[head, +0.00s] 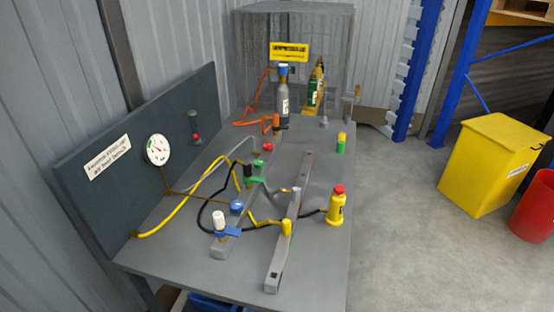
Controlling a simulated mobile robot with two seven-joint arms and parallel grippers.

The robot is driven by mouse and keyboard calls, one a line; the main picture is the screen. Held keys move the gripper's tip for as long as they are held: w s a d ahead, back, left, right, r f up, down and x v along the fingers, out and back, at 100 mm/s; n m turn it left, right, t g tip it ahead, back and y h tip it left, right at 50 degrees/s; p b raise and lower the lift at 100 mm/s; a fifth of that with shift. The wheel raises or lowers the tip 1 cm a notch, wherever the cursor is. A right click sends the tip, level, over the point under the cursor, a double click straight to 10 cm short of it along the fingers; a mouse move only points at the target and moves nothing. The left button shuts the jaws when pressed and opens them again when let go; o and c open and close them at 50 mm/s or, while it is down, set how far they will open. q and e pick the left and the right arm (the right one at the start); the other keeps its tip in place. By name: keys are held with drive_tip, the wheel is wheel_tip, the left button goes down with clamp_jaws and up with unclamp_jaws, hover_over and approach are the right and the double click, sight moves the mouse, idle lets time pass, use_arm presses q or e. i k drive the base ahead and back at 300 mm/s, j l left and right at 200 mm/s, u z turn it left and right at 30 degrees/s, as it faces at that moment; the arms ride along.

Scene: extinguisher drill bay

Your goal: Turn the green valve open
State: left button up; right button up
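In the head view a green valve handle (254,181) sits on the grey rail on the bench, about mid-length. A black upright part (248,169) stands beside it at its left end. A smaller green part (258,162) is just behind, below a red knob (267,147). The exact angle of the green handle is hard to tell at this size. Neither of my grippers shows in this view.
The grey bench (180,255) also carries a blue-handled valve (226,232), a blue knob (237,206), a yellow bottle with red cap (336,206), hoses and a grey cylinder (283,98). A gauge (158,149) is on the back panel.

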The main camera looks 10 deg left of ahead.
sight(257, 163)
drive_tip(key=z, duration=1.45)
drive_tip(key=i+l+z, duration=0.15)
drive_tip(key=i+z, duration=0.25)
drive_tip(key=i+l+z, duration=0.1)
drive_tip(key=z, duration=0.25)
drive_tip(key=i+u, duration=0.45)
drive_tip(key=i, duration=0.15)
drive_tip(key=i+l+u, duration=0.2)
drive_tip(key=i+u, duration=0.2)
drive_tip(key=i, duration=0.2)
drive_tip(key=i+j+u, duration=0.1)
drive_tip(key=i+u, duration=0.85)
drive_tip(key=u, duration=0.15)
drive_tip(key=i+u, duration=0.6)
drive_tip(key=u, duration=0.2)
drive_tip(key=i+u, duration=0.5)
drive_tip(key=u, duration=1.45)
